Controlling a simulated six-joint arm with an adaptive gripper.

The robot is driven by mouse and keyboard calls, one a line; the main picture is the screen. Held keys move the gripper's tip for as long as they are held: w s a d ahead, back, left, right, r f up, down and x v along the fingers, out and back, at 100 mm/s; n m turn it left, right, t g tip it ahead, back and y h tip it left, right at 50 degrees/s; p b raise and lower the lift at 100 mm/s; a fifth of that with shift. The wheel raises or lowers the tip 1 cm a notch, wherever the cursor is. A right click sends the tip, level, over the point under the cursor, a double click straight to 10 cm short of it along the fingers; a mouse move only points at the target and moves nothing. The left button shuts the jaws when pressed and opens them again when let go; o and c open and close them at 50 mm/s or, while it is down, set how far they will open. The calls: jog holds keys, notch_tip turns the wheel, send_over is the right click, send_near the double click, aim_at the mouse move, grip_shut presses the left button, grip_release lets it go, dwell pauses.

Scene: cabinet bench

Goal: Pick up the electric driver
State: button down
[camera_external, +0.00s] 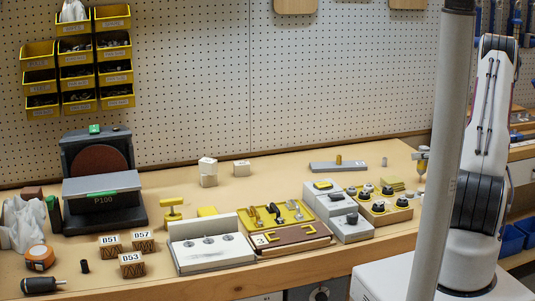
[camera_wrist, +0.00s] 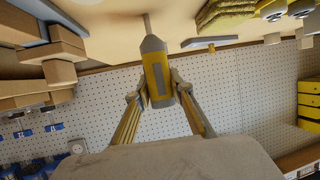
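The electric driver (camera_wrist: 157,75) is a yellow and grey tapered tool in the middle of the wrist view. Its thin shaft points to the top of that picture, towards the tan bench surface. My gripper (camera_wrist: 155,88) has one finger on each side of the driver's body, and both pads appear to press against it. Whether the shaft's tip touches the bench cannot be told. In the external view a small yellow and grey upright piece (camera_external: 422,161), seemingly the driver, shows just left of the grey pole. My gripper is mostly hidden behind that pole there.
A tray of black-knobbed parts (camera_external: 385,208) and grey blocks stand left of the pole. A flat grey bar with a yellow peg (camera_external: 337,166) lies behind them. A yellow tool tray (camera_external: 283,215) and a sander (camera_external: 101,182) are further left. The pegboard wall (camera_external: 300,80) closes the back.

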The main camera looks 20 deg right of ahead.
jog(key=shift+r, duration=0.15)
jog(key=shift+r, duration=4.9)
